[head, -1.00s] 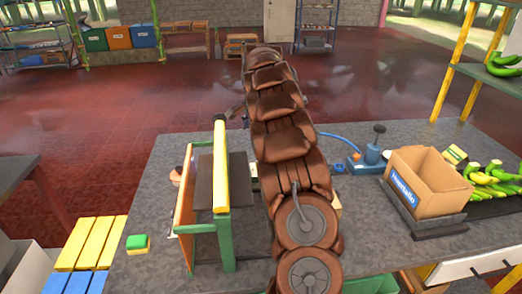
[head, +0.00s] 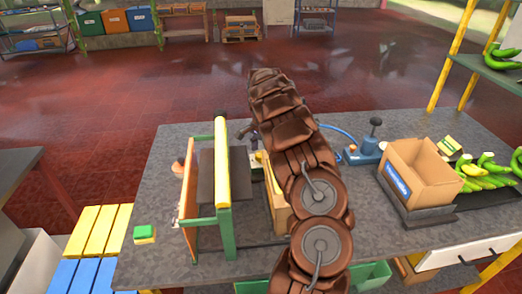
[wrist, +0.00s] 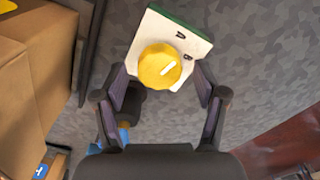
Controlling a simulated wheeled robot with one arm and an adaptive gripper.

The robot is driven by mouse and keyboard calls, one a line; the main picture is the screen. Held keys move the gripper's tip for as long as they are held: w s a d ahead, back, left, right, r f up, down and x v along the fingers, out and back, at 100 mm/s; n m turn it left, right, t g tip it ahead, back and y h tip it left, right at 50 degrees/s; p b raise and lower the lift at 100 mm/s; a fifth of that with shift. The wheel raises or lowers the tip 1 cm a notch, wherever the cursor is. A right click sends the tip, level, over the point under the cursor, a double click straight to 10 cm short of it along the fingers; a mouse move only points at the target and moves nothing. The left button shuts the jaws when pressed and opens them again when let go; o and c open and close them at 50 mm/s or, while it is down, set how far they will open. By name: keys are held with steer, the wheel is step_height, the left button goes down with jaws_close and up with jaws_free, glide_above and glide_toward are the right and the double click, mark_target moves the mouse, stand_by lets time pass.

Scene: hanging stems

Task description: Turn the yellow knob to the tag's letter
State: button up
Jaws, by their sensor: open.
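The yellow knob (wrist: 158,67) sits on a white plate (wrist: 150,33) with a green edge in the wrist view. In the head view my brown arm hides the gripper and most of the knob area. I cannot make out a tag with a readable letter.
Cardboard boxes (wrist: 25,90) stand close on the left in the wrist view. On the grey bench (head: 385,250) are a green frame with a yellow bar (head: 222,165), an open cardboard box (head: 425,172), a blue device (head: 365,153) and green bananas (head: 475,178).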

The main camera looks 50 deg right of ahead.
steer(key=shift+f, duration=0.2)
steer(key=c, duration=1.2)
